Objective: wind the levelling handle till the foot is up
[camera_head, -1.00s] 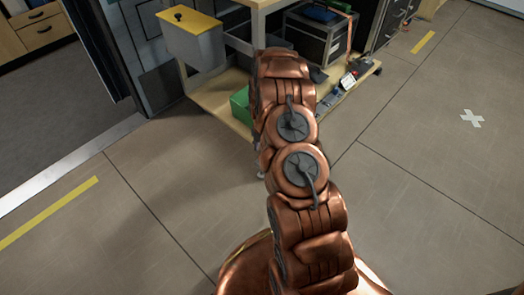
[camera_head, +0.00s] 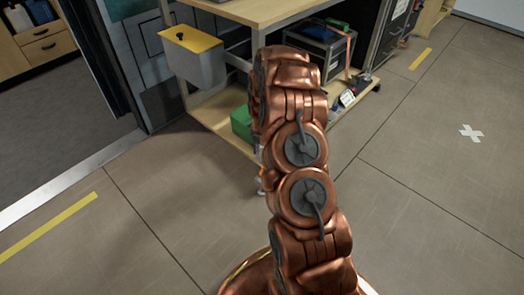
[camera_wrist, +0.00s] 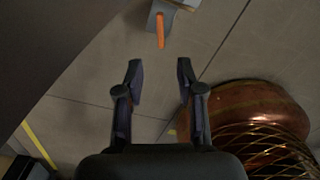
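My gripper (camera_wrist: 160,72) is open and empty in the wrist view, its two dark fingers well apart. A short orange handle (camera_wrist: 160,30) hangs from a grey bracket (camera_wrist: 158,14) at the top of that view. It lies beyond the fingertips, roughly in line with the gap between them, and is not touched. In the head view my arm hides my gripper and most of the bench corner. A small pale foot (camera_head: 261,186) shows beside the arm at the floor below the bench (camera_head: 240,12); I cannot tell its height off the floor.
The bench's lower shelf (camera_head: 212,112) carries a green box (camera_head: 241,122) and a black case (camera_head: 318,48). A grey bin with a yellow lid (camera_head: 191,40) hangs at the bench's left. The floor is clear on the left and right. My copper base shows low in both views.

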